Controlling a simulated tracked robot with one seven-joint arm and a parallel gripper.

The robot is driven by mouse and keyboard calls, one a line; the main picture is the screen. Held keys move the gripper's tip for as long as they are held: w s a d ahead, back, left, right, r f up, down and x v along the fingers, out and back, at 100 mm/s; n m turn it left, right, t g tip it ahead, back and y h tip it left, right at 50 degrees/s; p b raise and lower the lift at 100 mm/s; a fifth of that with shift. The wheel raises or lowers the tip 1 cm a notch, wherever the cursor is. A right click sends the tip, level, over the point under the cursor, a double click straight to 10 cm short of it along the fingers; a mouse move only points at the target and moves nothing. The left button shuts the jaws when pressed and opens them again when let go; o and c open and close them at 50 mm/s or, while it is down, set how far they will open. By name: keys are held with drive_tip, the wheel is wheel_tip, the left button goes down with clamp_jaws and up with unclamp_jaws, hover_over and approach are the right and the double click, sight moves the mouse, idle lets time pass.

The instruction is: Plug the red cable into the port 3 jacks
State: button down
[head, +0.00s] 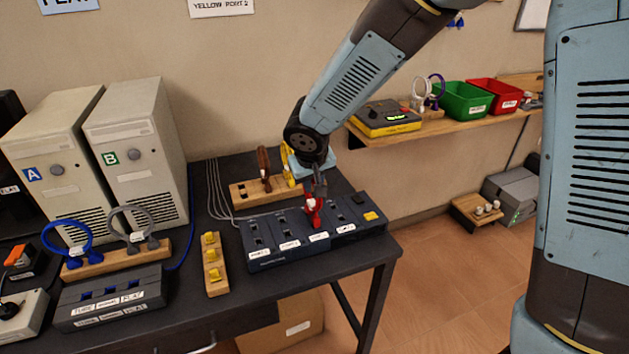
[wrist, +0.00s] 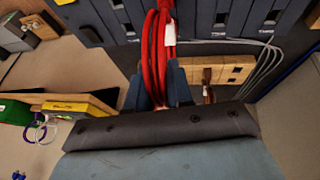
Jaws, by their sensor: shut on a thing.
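The red cable (head: 312,210) is a bundled loop held in my gripper (head: 318,186), above the front of the dark blue port box (head: 262,266). In the head view it hangs near the third white label from the left and hides part of the box there. In the wrist view the red cable (wrist: 150,58) runs up from between the fingers of my gripper (wrist: 158,82) toward the port box (wrist: 215,18), with a white tag on it. The fingers are shut on it. Its plug ends are out of clear sight, so I cannot tell whether they touch any jacks.
A wooden rack (head: 242,192) with brown and yellow cables stands just behind the box. A wooden strip with yellow pieces (head: 213,265) lies to its left. Grey cords (head: 216,190) run behind. A wall shelf (head: 455,120) with bins is at right.

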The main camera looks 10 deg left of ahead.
drive_tip(key=shift+c, duration=1.4)
unclamp_jaws()
drive_tip(key=shift+s, duration=0.1)
drive_tip(key=v, duration=0.7)
drive_tip(key=shift+r, duration=0.25)
idle(0.3)
drive_tip(key=shift+s, duration=0.15)
